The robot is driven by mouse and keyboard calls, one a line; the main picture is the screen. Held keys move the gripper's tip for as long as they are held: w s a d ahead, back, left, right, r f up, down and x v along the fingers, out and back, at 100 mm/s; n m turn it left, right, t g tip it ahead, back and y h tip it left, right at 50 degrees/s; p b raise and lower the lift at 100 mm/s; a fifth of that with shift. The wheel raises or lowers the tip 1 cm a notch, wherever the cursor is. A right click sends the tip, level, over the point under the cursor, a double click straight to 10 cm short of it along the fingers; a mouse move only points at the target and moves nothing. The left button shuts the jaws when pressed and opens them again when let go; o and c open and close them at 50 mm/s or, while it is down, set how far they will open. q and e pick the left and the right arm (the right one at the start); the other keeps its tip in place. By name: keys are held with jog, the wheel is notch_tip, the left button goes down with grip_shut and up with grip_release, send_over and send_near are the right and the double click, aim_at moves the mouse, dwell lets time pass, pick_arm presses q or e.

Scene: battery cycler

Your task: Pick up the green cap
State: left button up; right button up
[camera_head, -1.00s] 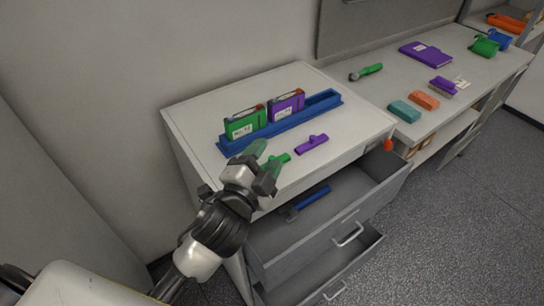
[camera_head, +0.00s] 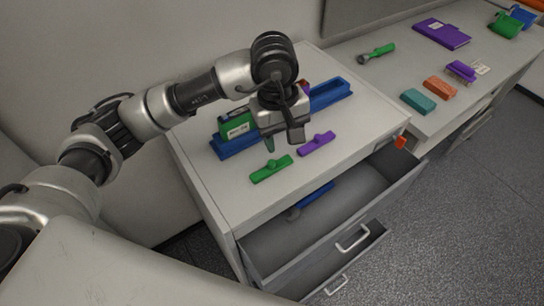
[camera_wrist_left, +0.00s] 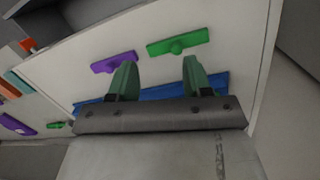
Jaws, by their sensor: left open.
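The green cap (camera_head: 271,169), a flat bar with a small knob, lies on the white cabinet top near its front edge. It also shows in the left wrist view (camera_wrist_left: 180,42), beyond the fingertips. My left gripper (camera_head: 283,142) is open and empty, pointing down above the cabinet top, just behind the green cap in the head view. Its two green fingers (camera_wrist_left: 160,76) are spread apart in the left wrist view, not touching the cap. My right gripper is not in view.
A similar purple cap (camera_head: 317,144) lies beside the green one. Behind them, a blue tray (camera_head: 331,94) holds a green block (camera_head: 237,127); my arm hides part of it. An open drawer (camera_head: 352,197) with a blue-handled tool juts out below.

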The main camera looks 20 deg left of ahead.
pick_arm(q)
jog(key=a+y, duration=0.1)
jog(key=a, duration=0.1)
jog(key=p, duration=0.2)
send_over(272, 162)
jog(key=shift+y, duration=0.3)
notch_tip(272, 162, down, 4)
jog(key=shift+w+f, duration=0.15)
jog(key=shift+f, duration=0.05)
jog(key=shift+f+p, duration=0.35)
jog(key=shift+f, duration=0.2)
notch_tip(272, 162, down, 4)
jog(key=shift+r+p, duration=0.2)
jog(key=shift+p, duration=0.75)
jog(key=shift+f, duration=0.45)
jog(key=shift+c, duration=0.3)
grip_shut()
